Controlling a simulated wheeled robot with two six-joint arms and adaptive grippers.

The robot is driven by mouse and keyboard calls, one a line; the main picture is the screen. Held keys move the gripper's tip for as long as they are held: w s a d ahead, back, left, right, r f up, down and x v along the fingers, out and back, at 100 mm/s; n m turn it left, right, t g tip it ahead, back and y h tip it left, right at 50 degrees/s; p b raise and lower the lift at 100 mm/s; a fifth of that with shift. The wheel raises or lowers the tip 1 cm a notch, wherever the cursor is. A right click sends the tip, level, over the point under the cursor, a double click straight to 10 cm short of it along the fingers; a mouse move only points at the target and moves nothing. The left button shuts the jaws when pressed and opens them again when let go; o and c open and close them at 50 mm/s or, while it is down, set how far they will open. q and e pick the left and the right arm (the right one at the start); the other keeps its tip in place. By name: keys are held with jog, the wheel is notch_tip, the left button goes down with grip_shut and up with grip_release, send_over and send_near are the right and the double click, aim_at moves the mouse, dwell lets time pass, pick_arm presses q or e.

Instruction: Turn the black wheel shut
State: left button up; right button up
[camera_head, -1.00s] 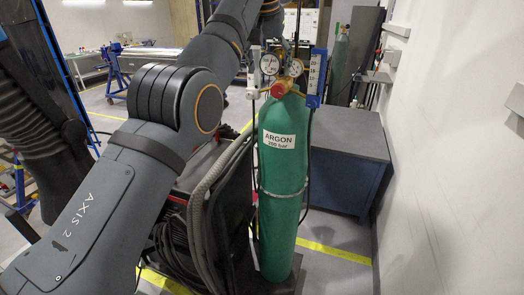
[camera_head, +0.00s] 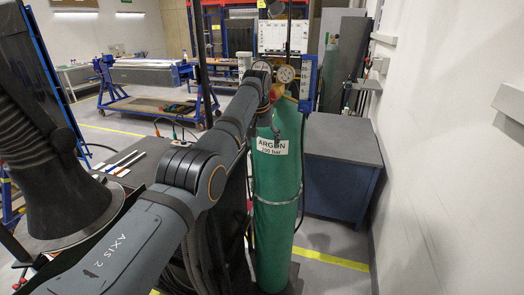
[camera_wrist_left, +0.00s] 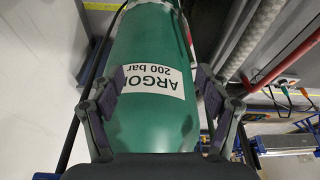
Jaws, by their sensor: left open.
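A green argon cylinder (camera_head: 277,205) stands upright with a white label (camera_head: 272,146). I cannot make out the black wheel in either view; my arm covers part of the valve area. My right gripper is out of view.
A grey-topped blue cabinet (camera_head: 343,140) stands close right of the cylinder, with the wall beyond. Hoses (camera_wrist_left: 240,40) run beside the cylinder. A blue trolley (camera_head: 150,105) stands farther back left.

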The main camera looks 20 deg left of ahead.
pick_arm(q)
jog(key=shift+a+f, duration=0.1)
jog(key=shift+f, duration=1.55)
jog(key=s+a+f+b, duration=0.1)
jog(key=s+f, duration=0.2)
jog(key=f, duration=1.3)
jog(key=s+a+f+b, duration=0.1)
jog(key=s+f+b, duration=0.1)
jog(key=f, duration=1.5)
jog(key=s+a+f+g, duration=0.1)
jog(key=s+f, duration=0.5)
jog(key=f, duration=0.3)
jog(key=s+a+f, duration=0.1)
jog(key=s+f, duration=0.5)
jog(key=f, duration=0.4)
jog(key=s+a+f+g+b, duration=0.1)
jog(key=s+f, duration=0.8)
jog(key=s, duration=0.3)
jog(key=s+a+f+b, duration=0.1)
jog(key=s+f+b, duration=0.1)
jog(key=s+f, duration=1.05)
jog(key=s, duration=1)
jog(key=s+a+f+m+b, duration=0.1)
jog(key=s+f, duration=0.1)
jog(key=s, duration=1.1)
jog(key=shift+a+y, duration=0.2)
jog(key=shift+y, duration=0.1)
jog(key=shift+s+f, duration=0.1)
